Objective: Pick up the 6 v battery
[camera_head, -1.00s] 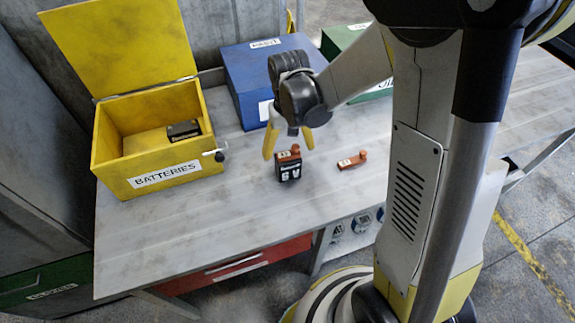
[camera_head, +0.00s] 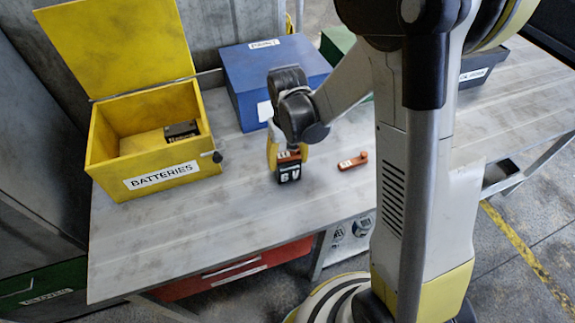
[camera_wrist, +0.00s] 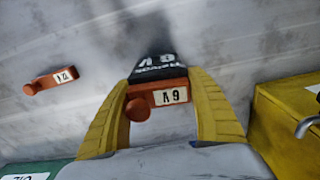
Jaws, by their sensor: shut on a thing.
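I cannot tell any gap between the battery and the table.
An open yellow BATTERIES box (camera_head: 160,178) with a dark battery (camera_head: 181,131) inside stands at the left. A closed blue box (camera_head: 275,75) is behind my gripper. A small orange labelled piece (camera_head: 352,162) lies to the right. The front of the table is clear.

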